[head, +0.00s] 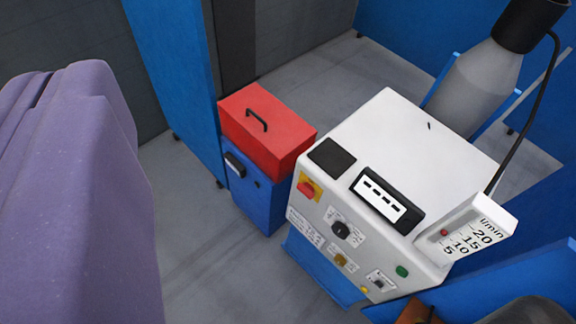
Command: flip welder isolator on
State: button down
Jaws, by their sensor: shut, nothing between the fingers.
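The white welder (420,135) stands right of centre, its control panel facing the lower left. A red switch on a yellow plate (306,188), which looks like the isolator, sits at the panel's upper left corner. Its on or off position is too small to tell. Below it on the panel are a black knob (340,231), a brass-coloured knob (340,260), a small switch on a white label (378,283) and a green button (402,271). My gripper does not show in this view, so its place relative to the switch cannot be told.
A red box with a black handle (285,130) sits on a blue cabinet (250,190) left of the welder. A grey gas cylinder (472,88) stands behind, with a black hose. A flow scale (470,236) is at right. Blue panels surround; grey floor (200,250) is clear at lower left.

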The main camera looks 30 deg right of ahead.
aim_at(306, 188)
jog(key=i+l+u, duration=0.1)
jog(key=i+l, duration=0.6)
jog(key=l, duration=0.15)
